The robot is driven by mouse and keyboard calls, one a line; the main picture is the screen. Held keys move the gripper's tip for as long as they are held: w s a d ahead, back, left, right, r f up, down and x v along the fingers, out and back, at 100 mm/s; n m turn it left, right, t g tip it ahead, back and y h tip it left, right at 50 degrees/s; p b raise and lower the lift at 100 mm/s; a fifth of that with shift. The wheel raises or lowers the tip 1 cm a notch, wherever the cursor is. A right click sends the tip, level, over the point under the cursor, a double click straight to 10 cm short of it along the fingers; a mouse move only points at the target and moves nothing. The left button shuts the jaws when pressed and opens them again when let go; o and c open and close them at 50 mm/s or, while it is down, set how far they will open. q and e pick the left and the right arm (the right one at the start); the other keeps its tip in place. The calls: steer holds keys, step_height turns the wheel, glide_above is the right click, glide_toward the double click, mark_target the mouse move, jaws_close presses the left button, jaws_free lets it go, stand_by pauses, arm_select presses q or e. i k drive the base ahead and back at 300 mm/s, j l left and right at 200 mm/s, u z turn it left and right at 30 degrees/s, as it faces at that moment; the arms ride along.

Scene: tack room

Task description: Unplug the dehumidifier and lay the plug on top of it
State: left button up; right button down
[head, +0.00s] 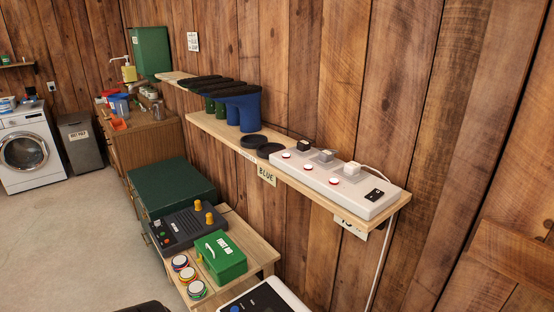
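A long white power strip (312,173) lies on the wall shelf at the right. In it sit a black plug (303,147), a grey plug (326,156) and a white plug (345,171), with red switches along its front. A pale cord (377,258) hangs below the shelf's right end; I cannot tell which plug it belongs to. A white-edged appliance with a dark top panel and blue knob (236,309) is cut off at the bottom edge; it may be the dehumidifier, but I cannot tell. Neither gripper is in view.
Below are a green first aid box (222,258), a dark control unit (186,228) and round tins (187,274). Concrete floor (75,240) is clear at left.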

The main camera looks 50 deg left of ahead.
mark_target(351, 168)
steer(key=i+l+u, duration=0.2)
steer(key=u, duration=0.2)
steer(key=i+l+u, duration=0.3)
steer(key=u, duration=0.15)
steer(key=i+l+u, duration=0.15)
steer(key=l+u, duration=0.25)
